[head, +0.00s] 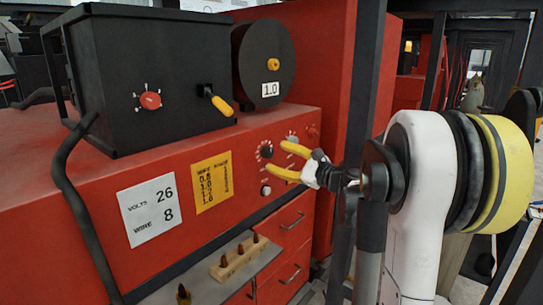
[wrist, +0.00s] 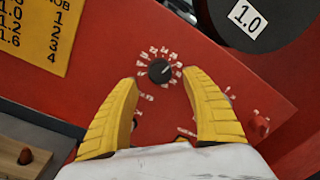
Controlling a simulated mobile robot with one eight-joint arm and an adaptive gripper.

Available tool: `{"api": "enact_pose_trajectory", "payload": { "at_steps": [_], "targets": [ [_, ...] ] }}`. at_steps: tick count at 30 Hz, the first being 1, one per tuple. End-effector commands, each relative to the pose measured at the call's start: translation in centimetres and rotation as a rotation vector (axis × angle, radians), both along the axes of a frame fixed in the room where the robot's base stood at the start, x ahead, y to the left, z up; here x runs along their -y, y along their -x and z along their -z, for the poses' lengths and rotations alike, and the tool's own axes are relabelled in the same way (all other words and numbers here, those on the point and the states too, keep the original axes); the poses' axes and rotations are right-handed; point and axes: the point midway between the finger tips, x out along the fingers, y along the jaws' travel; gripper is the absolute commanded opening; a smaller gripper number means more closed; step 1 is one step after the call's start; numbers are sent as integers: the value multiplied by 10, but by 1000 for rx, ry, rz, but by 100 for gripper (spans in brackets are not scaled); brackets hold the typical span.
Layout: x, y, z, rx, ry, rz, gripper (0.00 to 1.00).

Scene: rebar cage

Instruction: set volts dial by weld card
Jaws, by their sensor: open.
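The weld card (head: 150,228) is white, fixed to the red front at left, and reads VOLTS 26, WIRE 8. A black dial with a ring of white marks (head: 264,150) sits on the red panel; it also shows in the wrist view (wrist: 160,71). My gripper (head: 276,158) has yellow fingers and is open and empty. In the wrist view its fingers (wrist: 160,78) stand either side of the dial, apart from it.
A yellow wire chart (head: 212,182) is beside the card. Other controls on the panel include a red knob (head: 312,131) and a pale one (head: 266,190). Above are a black box (head: 130,75) and a black reel marked 1.0 (head: 265,50). A shelf (head: 215,285) juts out below.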

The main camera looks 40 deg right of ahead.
Motion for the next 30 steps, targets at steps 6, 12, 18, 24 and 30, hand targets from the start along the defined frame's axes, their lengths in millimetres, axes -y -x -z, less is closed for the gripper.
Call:
{"api": "enact_pose_trajectory", "payload": {
  "at_steps": [6, 12, 18, 24, 30],
  "targets": [
    [12, 49, 1, 0, 0, 4, 56],
    [17, 76, 2, 0, 0, 3, 56],
    [18, 82, 2, 0, 0, 0, 56],
    [18, 82, 2, 0, 0, 0, 56],
    [18, 82, 2, 0, 0, 0, 56]
  ]
}}
